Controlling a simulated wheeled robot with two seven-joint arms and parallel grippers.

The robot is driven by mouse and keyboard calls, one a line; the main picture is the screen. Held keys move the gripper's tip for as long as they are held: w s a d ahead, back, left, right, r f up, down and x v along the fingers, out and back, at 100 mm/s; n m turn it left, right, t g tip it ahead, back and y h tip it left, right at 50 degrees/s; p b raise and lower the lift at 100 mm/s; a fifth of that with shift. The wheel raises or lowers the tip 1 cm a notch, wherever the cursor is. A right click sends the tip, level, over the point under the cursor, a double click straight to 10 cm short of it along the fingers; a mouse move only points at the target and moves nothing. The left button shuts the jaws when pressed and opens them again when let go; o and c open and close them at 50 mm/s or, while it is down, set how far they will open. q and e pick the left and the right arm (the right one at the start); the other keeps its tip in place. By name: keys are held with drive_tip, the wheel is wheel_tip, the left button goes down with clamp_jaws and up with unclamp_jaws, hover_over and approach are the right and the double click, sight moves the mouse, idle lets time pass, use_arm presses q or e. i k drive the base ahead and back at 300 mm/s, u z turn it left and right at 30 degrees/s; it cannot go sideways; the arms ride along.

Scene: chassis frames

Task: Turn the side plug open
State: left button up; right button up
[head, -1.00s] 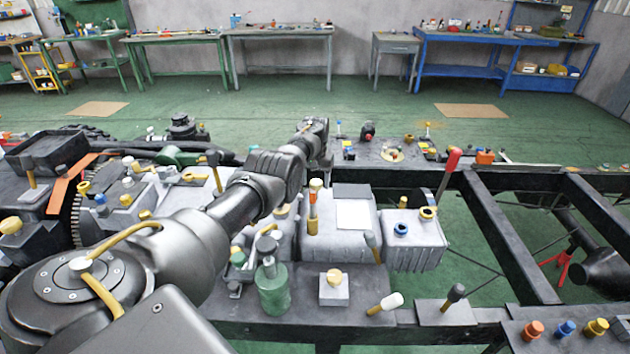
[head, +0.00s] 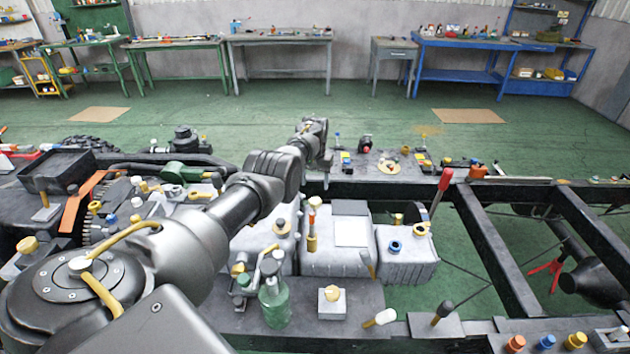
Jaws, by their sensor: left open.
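My left arm reaches in from the left over the chassis. Its gripper (head: 320,148) is at the far end, above the chassis's far rail, and it is open; its fingers are small and partly hidden by the wrist. I cannot tell for sure which part is the side plug. My right gripper is not in view.
A red-handled lever (head: 442,184) stands right of the grey box. A green bottle-shaped part (head: 274,303) stands in front of the tanks. Orange, blue and yellow knobs (head: 546,341) sit at the lower right. The frame (head: 500,262) has open gaps at right.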

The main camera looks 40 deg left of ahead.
sight(238, 270)
drive_tip(key=k, duration=1.5)
